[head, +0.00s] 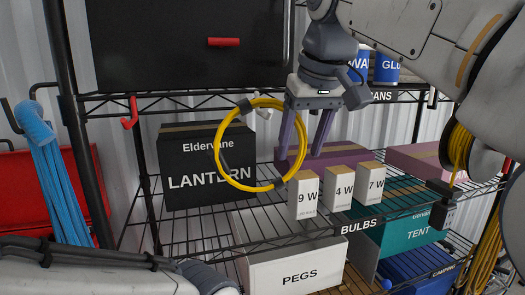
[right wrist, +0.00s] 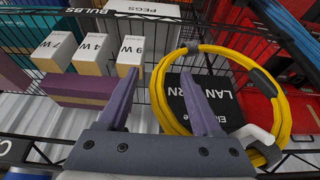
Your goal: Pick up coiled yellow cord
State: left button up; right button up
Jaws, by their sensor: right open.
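The coiled yellow cord (head: 235,181) is a ring with dark ties and a pale plug end, upright in front of the black lantern box (head: 190,182). My right gripper (head: 305,140) is open at the ring's right side. In the right wrist view the cord (right wrist: 157,92) has its near strand between the two purple fingers of the right gripper (right wrist: 158,84), one finger inside the loop and one outside. The fingers are not closed on it. My left gripper is not in view; a white link of mine shows at lower left.
Bulb boxes (head: 303,197) stand on the wire shelf just below the right fingers. A white pegs box (head: 290,268) is lower down. Blue cord (head: 50,165) hangs at left, a red hook (head: 130,115) beside it. Other yellow cord (head: 459,150) hangs at right.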

aim_at(302, 123)
jog(key=shift+f, duration=0.15)
grip_shut()
jog(key=shift+r, duration=0.9)
notch_tip(302, 123, up, 2)
jog(key=shift+w+r+p, duration=0.1)
jog(key=shift+p, duration=0.25)
jog(key=s+d+b, duration=0.2)
jog(key=s+b, duration=0.1)
jog(key=s, duration=0.5)
jog(key=s+d+b, duration=0.3)
jog(key=s+b, duration=0.1)
jog(key=s, duration=0.5)
jog(key=shift+s+d+f, duration=0.15)
jog(key=shift+d+f, duration=0.05)
jog(key=shift+d, duration=0.05)
